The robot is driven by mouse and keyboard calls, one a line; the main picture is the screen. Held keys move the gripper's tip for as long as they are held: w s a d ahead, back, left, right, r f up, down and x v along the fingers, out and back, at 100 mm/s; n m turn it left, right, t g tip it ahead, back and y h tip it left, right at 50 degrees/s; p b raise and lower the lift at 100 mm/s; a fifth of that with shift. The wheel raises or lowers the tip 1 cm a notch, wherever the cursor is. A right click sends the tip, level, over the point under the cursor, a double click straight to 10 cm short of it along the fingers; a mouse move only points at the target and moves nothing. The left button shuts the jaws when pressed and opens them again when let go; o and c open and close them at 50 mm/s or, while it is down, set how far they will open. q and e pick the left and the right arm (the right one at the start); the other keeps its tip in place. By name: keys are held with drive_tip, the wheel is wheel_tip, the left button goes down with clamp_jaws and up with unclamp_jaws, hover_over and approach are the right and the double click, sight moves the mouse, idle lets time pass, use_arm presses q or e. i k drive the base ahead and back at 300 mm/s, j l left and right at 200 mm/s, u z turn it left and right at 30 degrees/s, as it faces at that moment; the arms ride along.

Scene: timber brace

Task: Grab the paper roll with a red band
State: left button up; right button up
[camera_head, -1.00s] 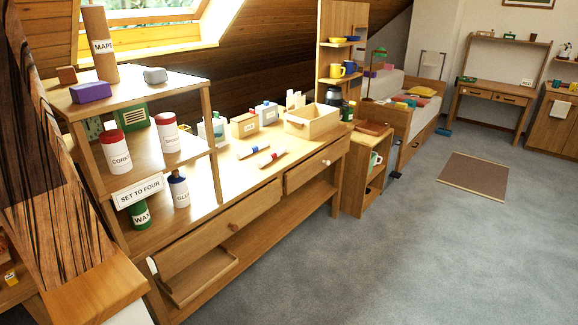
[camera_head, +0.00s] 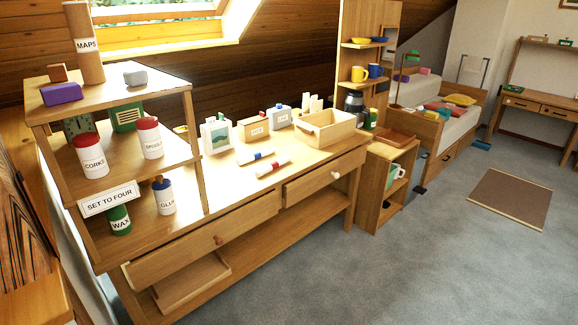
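Two paper rolls lie on the worktop of the wooden bench.
A shelf unit with corks, spools, wax and glue containers (camera_head: 163,196) stands at the bench's left. Behind the rolls are boxes and an open wooden tray (camera_head: 350,128). Drawers (camera_head: 309,187) are below. Grey carpet (camera_head: 400,270) is free in front.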

sight(272, 166)
drive_tip(key=i+l, duration=0.15)
drive_tip(key=l, duration=0.15)
drive_tip(key=i+l, duration=0.15)
drive_tip(key=l, duration=0.15)
drive_tip(key=i+l+u, duration=0.1)
drive_tip(key=l, duration=0.2)
drive_tip(key=i+l, duration=0.2)
drive_tip(key=l, duration=0.15)
